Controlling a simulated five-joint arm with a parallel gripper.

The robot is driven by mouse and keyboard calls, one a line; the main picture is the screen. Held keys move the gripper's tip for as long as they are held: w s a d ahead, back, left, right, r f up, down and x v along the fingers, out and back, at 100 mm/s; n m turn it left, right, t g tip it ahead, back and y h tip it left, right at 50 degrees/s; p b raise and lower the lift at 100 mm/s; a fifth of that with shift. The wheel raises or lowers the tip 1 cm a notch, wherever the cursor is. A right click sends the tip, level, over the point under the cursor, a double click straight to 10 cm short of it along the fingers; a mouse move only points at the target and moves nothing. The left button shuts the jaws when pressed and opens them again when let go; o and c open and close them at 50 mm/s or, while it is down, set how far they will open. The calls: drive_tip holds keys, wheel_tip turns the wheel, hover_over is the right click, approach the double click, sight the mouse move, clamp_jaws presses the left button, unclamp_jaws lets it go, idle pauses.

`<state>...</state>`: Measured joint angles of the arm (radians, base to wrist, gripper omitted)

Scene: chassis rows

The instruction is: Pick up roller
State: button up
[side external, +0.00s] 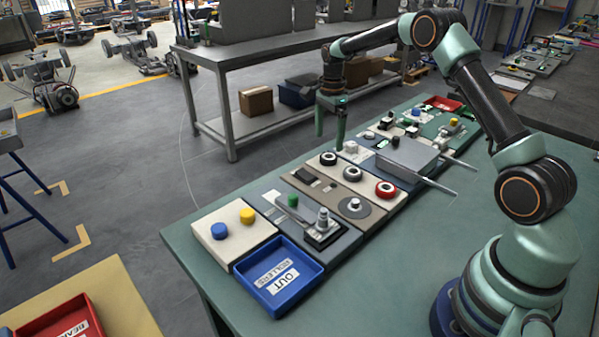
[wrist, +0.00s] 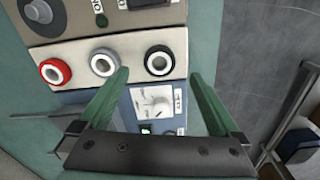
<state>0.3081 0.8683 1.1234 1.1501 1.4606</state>
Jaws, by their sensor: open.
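Three round ring-shaped pieces with pale centres stand in a row on a cream panel (side external: 369,196). They look like the rollers, though no label on them says so. The end black one (side external: 328,158) also shows in the wrist view (wrist: 159,62), near the middle between my fingertips.
A blue tray (side external: 280,278) marked OUT and ROLLERS sits at the table's near corner. Beside it are a cream panel (side external: 222,247) with blue and yellow knobs and a panel with a green cylinder (side external: 293,201). A grey box (side external: 407,158) with rods stands right of the row.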

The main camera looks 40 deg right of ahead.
sight(329, 152)
drive_tip(key=shift+f, duration=2.9)
drive_tip(key=c, duration=1.4)
drive_tip(key=shift+r, duration=0.15)
drive_tip(key=shift+c, duration=0.2)
